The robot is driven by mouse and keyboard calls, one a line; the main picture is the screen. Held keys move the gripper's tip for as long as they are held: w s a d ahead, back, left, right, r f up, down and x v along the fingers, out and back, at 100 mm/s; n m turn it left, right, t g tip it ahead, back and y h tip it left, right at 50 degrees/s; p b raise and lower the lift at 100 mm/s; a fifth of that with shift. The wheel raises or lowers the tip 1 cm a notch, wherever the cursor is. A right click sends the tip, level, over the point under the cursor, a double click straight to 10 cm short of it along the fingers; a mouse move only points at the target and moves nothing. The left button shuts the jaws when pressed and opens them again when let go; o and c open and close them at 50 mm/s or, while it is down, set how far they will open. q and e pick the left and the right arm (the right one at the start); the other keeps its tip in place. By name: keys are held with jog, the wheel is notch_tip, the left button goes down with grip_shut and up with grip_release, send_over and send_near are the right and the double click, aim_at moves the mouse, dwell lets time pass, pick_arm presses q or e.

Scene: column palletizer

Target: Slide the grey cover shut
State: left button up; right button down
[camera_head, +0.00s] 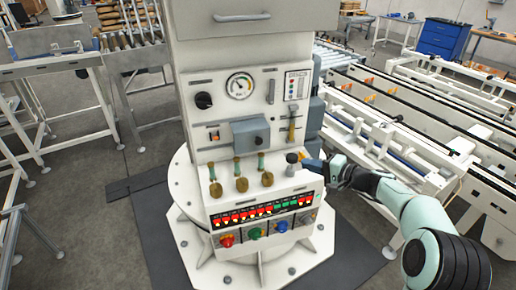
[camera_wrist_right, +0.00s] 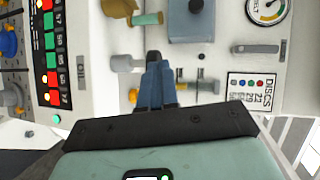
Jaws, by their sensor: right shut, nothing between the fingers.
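The grey cover (camera_head: 248,131) is a blue-grey plate with a small dark knob, on the front of the cabinet below the dial. It also shows at the top of the right wrist view (camera_wrist_right: 188,27). A small dark and orange fitting (camera_head: 213,135) shows uncovered to its left in the head view. My right gripper (camera_head: 311,163) is shut and empty, right of the cover and lower. In the wrist view its blue fingers (camera_wrist_right: 155,70) point at the panel, apart from the cover. My left gripper is out of view.
A black-topped knob (camera_head: 291,158) stands close to the right fingertips. A yellow-handled lever (camera_head: 291,130) is above it. Several brass-and-green levers (camera_head: 239,182) line the ledge below the cover. A round gauge (camera_head: 239,86) is above. Conveyors (camera_head: 410,130) stand to the right.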

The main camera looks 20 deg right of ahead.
notch_tip(320, 180, up, 5)
jog(key=t, duration=0.2)
jog(key=p, duration=0.3)
send_near(260, 137)
jog(key=w+d, duration=0.2)
jog(key=w, duration=0.1)
jog(key=shift+w+a+f+n+y, duration=0.15)
jog(key=shift+w+a, duration=0.15)
jog(key=shift+a, duration=0.25)
jog(key=shift+w+a+r+n+y, duration=0.15)
jog(key=shift+w+a, duration=0.15)
jog(key=shift+a, duration=0.25)
jog(key=shift+a+f+p, duration=0.15)
jog(key=shift+a+p, duration=0.15)
jog(key=shift+a, duration=0.3)
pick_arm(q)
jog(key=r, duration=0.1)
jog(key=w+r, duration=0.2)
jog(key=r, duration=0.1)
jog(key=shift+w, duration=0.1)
pick_arm(e)
jog(key=shift+w+a+f, duration=0.1)
